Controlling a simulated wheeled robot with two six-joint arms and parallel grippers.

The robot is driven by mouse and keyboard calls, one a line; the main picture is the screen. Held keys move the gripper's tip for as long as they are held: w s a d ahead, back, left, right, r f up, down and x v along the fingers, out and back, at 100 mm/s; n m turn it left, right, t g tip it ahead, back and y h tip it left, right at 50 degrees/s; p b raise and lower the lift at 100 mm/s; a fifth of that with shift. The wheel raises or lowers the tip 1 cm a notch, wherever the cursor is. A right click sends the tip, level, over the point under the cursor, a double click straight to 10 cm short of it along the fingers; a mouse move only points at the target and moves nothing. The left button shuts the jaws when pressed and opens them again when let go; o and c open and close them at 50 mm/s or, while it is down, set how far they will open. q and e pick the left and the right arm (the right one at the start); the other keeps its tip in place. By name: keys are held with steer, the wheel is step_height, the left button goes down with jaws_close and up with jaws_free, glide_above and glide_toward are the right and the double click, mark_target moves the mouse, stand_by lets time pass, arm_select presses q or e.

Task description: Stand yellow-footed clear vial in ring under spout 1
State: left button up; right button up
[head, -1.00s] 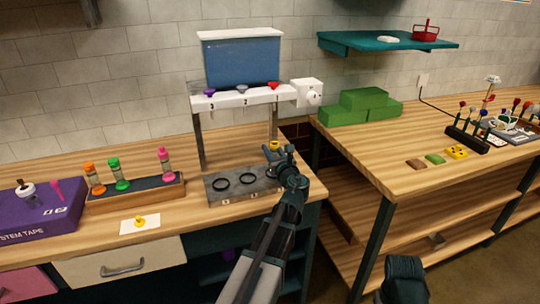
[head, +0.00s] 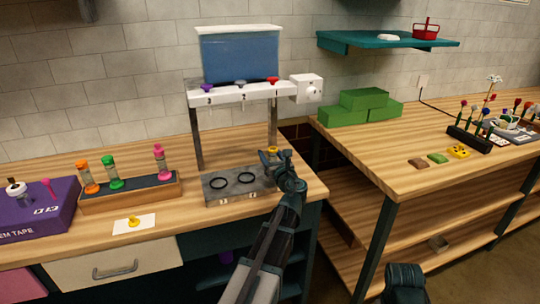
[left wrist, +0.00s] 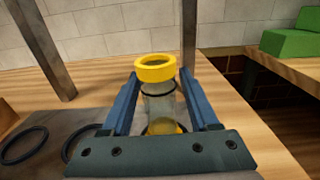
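The yellow-footed clear vial (left wrist: 160,105) is upright between the fingers of my left gripper (left wrist: 160,98), with its yellow rim on top. Its yellow foot (left wrist: 163,128) shows low down, over the right end of the grey ring plate (head: 213,192).
Two empty black rings (head: 218,182) lie left of the vial. Dispenser posts (head: 196,138) rise behind the plate. A gap separates this bench from the right bench (head: 400,150).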

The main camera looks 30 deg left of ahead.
arm_select(q)
steer(key=shift+r, duration=0.15)
steer(key=shift+s+d, duration=0.15)
steer(key=shift+s, duration=0.05)
steer(key=v, duration=1.1)
steer(key=shift+s+d, duration=0.2)
